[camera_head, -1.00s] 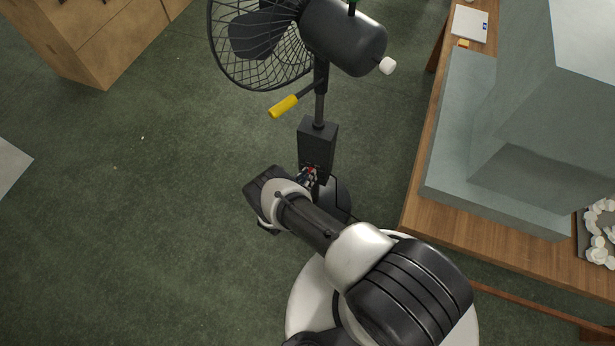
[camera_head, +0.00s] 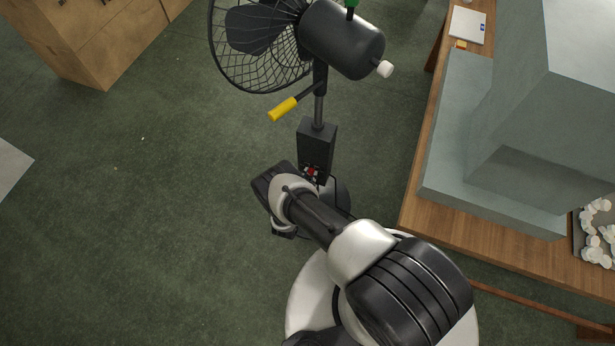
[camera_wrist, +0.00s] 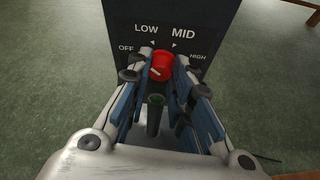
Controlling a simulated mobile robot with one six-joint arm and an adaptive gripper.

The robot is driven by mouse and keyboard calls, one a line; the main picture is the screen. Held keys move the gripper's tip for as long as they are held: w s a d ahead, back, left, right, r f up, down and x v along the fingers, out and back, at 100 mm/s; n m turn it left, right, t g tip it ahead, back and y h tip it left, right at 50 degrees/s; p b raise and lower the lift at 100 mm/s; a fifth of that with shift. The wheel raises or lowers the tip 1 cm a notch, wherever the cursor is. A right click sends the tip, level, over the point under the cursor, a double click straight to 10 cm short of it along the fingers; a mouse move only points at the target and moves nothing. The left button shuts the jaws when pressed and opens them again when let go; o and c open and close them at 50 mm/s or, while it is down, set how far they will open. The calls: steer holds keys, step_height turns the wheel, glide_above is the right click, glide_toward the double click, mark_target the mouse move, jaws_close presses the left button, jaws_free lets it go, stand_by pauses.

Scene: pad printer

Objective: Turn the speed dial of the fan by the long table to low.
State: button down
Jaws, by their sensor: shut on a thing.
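The black floor fan has a control box (camera_head: 317,143) on its pole, standing beside the long table (camera_head: 428,190). In the wrist view, the box face (camera_wrist: 170,15) carries the labels OFF, LOW, MID and HIGH around a red dial (camera_wrist: 163,63). A white mark shows on the dial's lower left; I cannot tell exactly which label it lines up with. My gripper (camera_wrist: 161,68) is shut on the red dial, one finger on each side. In the head view, the red dial (camera_head: 311,171) shows small beyond my wrist, and my fingers are mostly hidden.
A yellow-ended handle (camera_head: 283,109) sticks out from the fan pole, below the fan cage (camera_head: 230,70). A large grey machine (camera_head: 470,130) sits on the table at right. A wooden cabinet (camera_head: 110,50) stands at upper left.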

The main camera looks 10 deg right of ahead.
steer(key=shift+s+d+f+m+t+y+b, duration=0.1)
steer(key=shift+m+t+y+b, duration=0.25)
steer(key=shift+m, duration=0.4)
steer(key=shift+s+d+m+t+y+b, duration=0.1)
steer(key=shift+m+t+y+b, duration=0.1)
steer(key=shift+m+t+y, duration=0.4)
steer(key=shift+w+m, duration=0.1)
steer(key=shift+m, duration=0.15)
steer(key=c, duration=1.4)
jaws_free()
steer(key=v, duration=1.2)
steer(key=shift+a, duration=0.15)
